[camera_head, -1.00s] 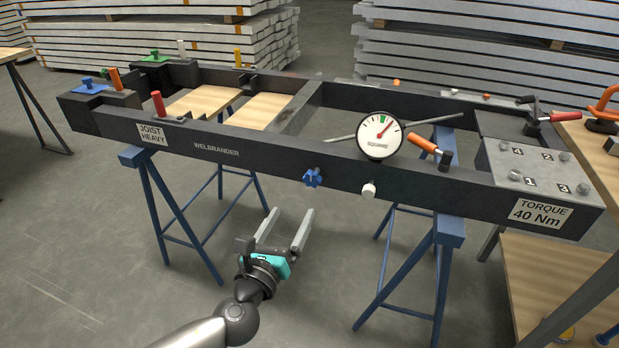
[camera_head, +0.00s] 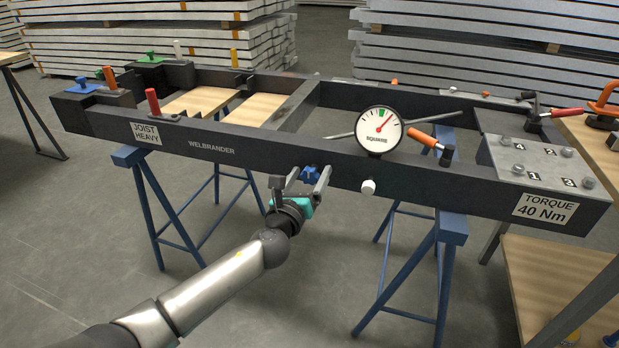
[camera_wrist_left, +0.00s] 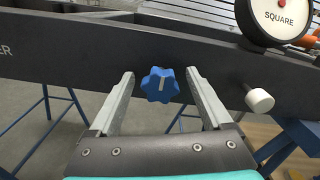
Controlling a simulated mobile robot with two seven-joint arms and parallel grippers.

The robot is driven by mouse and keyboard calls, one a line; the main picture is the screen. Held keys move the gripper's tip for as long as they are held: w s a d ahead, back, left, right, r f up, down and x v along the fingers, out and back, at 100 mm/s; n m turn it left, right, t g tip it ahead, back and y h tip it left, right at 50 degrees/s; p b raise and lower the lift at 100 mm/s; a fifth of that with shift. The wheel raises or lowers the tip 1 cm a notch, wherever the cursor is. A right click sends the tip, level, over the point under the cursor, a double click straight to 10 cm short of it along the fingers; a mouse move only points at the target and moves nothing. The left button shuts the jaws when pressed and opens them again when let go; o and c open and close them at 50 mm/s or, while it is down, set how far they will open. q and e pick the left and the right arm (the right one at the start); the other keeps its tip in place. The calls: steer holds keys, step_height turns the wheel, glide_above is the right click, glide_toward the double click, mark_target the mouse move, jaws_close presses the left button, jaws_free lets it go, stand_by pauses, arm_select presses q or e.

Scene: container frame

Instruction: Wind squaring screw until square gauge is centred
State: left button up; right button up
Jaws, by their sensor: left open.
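The squaring screw shows as a blue star-shaped knob (camera_head: 311,173) on the front face of the dark frame; a light line marks its face in the left wrist view (camera_wrist_left: 160,84). My left gripper (camera_head: 307,176) is open, with its fingers on either side of the knob; the wrist view shows a gap between each fingertip (camera_wrist_left: 160,76) and the knob. The square gauge (camera_head: 378,130) is a round white dial above the frame's front rail. Its red needle points up and right, just right of the green band. My right gripper is not in view.
A white knob (camera_head: 368,187) sticks out right of the blue one. An orange-handled lever (camera_head: 425,138) sits beside the gauge. Blue trestles (camera_head: 452,226) carry the frame (camera_head: 210,147). The floor in front is clear.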

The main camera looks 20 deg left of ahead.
arm_select(q)
steer(key=shift+w, duration=0.15)
jaws_close()
stand_by(0.7)
